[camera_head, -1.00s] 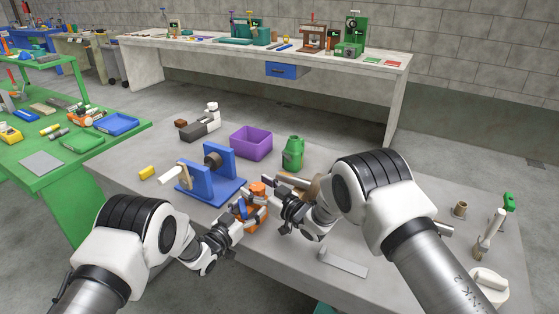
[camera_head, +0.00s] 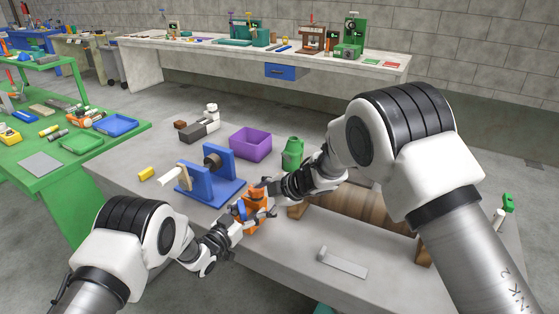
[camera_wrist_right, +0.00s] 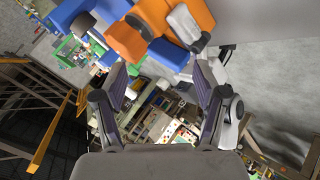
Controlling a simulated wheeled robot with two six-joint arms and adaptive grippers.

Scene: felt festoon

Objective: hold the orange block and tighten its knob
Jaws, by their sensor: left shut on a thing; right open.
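The orange block (camera_head: 256,212) stands near the front edge of the grey table, with its orange knob (camera_head: 257,187) at the top. My left gripper (camera_head: 240,213) is shut on the block from the left and hides part of it. My right gripper (camera_head: 267,191) is open beside the knob, at the block's upper right. In the right wrist view the block (camera_wrist_right: 140,42) fills the upper middle, beyond the spread fingers of my right gripper (camera_wrist_right: 160,76). Nothing is between those fingers. Whether they touch the knob I cannot tell.
A blue stand (camera_head: 212,190) is close behind the block. A purple bin (camera_head: 250,145) and a green bottle (camera_head: 292,153) stand farther back. A wooden piece (camera_head: 350,211) lies right, under my right arm. A grey bracket (camera_head: 343,262) lies in front.

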